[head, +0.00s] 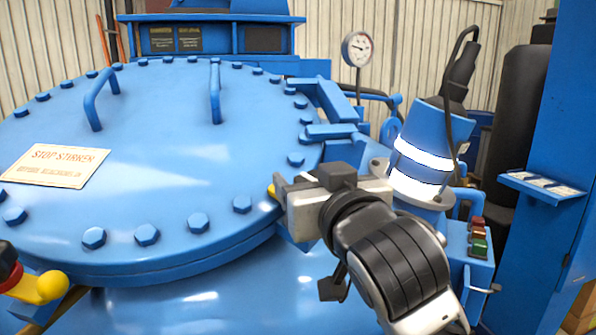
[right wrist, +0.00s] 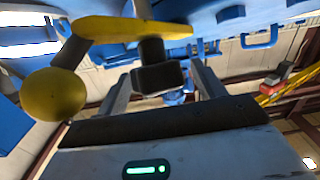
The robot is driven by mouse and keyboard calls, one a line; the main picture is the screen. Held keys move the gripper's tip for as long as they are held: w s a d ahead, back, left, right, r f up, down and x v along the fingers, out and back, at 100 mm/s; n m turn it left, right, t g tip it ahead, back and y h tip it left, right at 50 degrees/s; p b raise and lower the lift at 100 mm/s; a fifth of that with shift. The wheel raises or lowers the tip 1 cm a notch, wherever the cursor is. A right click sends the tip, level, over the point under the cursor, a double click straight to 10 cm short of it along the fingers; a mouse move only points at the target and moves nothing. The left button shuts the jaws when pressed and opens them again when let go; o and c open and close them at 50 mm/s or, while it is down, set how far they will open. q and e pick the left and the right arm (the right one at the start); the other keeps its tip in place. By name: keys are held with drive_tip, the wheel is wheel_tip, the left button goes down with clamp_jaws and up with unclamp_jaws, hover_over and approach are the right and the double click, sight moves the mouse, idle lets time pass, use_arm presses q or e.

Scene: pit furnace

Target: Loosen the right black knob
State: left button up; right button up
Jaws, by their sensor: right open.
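The right black knob (right wrist: 158,77) shows in the right wrist view as a dark block on a short post under a yellow lever (right wrist: 135,30) with a yellow ball end (right wrist: 55,93). My right gripper (head: 287,197) is open at the right front rim of the blue lid (head: 170,120). In the wrist view its two fingers stand on either side of the knob; I cannot tell whether they touch it. In the head view the gripper hides the knob, and only a bit of yellow shows beside it. My left gripper is not in view.
Two lid handles (head: 215,95), rim bolts, a pressure gauge (head: 357,48), a blue cylinder with white bands (head: 425,145) and a button box (head: 478,240) stand around my right arm.

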drive_tip(key=shift+w+a, duration=0.2)
drive_tip(key=shift+w, duration=0.3)
drive_tip(key=c, duration=1)
